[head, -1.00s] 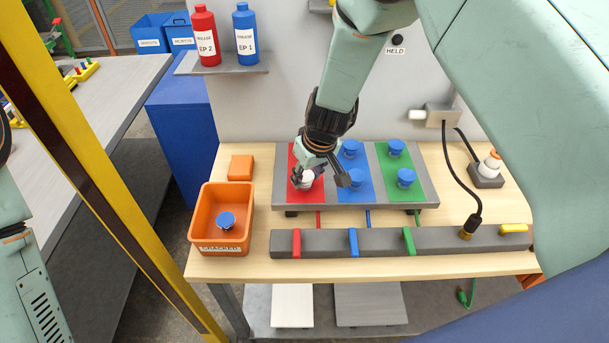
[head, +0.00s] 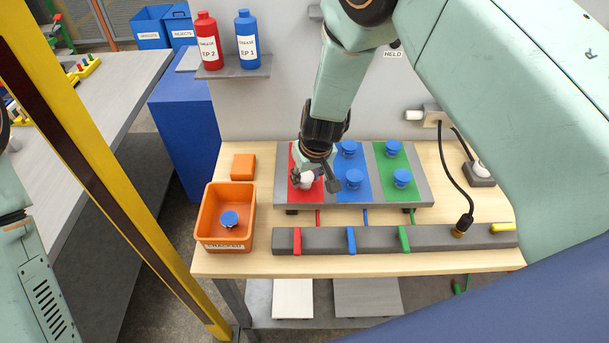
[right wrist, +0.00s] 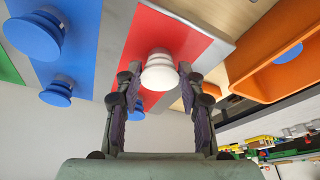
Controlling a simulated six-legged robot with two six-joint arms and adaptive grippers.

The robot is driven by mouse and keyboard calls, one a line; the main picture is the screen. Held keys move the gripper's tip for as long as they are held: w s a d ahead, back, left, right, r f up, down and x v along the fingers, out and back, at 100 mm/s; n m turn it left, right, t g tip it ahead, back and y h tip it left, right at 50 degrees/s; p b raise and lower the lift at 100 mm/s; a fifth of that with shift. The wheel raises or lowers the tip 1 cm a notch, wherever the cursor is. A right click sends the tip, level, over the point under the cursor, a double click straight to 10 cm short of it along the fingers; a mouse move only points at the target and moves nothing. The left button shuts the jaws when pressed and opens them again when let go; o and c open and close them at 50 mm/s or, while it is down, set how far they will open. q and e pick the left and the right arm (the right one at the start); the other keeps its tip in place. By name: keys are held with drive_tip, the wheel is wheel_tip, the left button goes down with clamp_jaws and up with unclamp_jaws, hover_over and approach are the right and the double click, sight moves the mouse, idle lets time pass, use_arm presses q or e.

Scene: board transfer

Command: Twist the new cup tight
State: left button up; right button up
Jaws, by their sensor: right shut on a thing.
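The white cup (head: 307,178) sits on the red strip (head: 295,194) of the grey board (head: 425,193). It also shows in the right wrist view (right wrist: 160,75), between the two fingers. My right gripper (head: 316,182) is shut on this cup from above, with one finger on each side. In the right wrist view, a blue cup (right wrist: 138,115) shows partly behind the white cup and a finger. Whether the white cup is tight cannot be seen. Only a link of my left arm shows at the left edge; its gripper is outside the picture.
Blue cups stand on the blue strip (head: 354,180) and green strip (head: 402,178). An orange bin (head: 206,235) holds a blue cup (head: 229,219). A grey bar (head: 375,242) with coloured tabs lies in front. A black cable (head: 444,172) hangs at right. Two bottles stand on a shelf (head: 232,69).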

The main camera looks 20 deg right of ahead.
drive_tip(key=shift+p, duration=0.7)
drive_tip(key=shift+a+f+m+b, duration=0.1)
drive_tip(key=shift+m+b, duration=0.2)
drive_tip(key=shift+m, duration=0.2)
